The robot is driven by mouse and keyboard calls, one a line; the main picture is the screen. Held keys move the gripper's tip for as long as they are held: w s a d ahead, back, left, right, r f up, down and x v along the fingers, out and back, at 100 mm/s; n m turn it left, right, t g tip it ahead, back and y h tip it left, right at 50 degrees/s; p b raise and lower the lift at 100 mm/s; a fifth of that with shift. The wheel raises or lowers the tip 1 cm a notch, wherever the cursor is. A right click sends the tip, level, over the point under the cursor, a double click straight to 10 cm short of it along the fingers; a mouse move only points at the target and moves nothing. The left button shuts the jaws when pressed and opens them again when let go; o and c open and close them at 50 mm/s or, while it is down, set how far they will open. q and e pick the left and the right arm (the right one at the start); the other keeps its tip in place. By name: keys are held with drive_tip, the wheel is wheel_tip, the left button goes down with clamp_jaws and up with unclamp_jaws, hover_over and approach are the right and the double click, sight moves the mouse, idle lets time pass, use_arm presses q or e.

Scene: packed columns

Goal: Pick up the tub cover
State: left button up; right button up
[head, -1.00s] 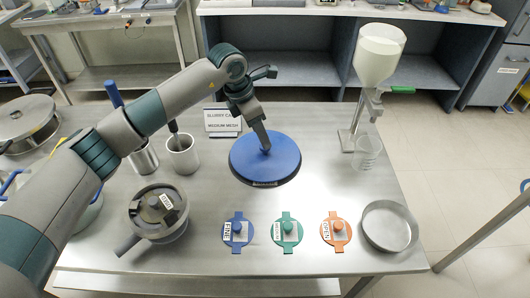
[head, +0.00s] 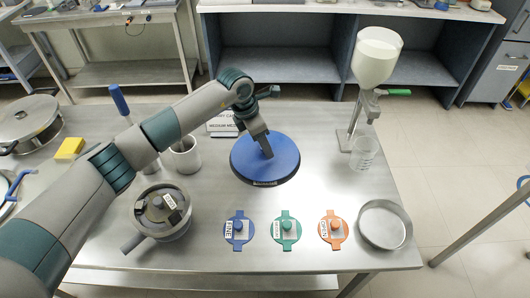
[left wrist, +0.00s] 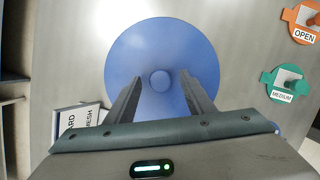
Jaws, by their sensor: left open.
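The tub cover looks to be the round blue disc (head: 279,166) on the steel table in the head view. It also fills the middle of the left wrist view (left wrist: 125,50), with a small round knob (left wrist: 160,80) at its centre. My left gripper (head: 267,156) is over the disc. In the left wrist view its two fingers (left wrist: 161,84) are apart, one on each side of the knob. I cannot tell whether the fingers touch the disc. My right gripper is in neither view.
Blue (head: 239,230), green (head: 285,231) and orange (head: 332,230) tagged plates lie along the front, beside a shallow round pan (head: 384,224). A lidded pot (head: 161,212) stands left. A funnel stand (head: 377,60) and clear beaker (head: 363,154) stand right. A sign (head: 222,124) is behind my arm.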

use_arm(q)
clamp_jaws()
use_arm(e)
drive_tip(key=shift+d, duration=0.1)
use_arm(q)
drive_tip(key=shift+r, duration=0.1)
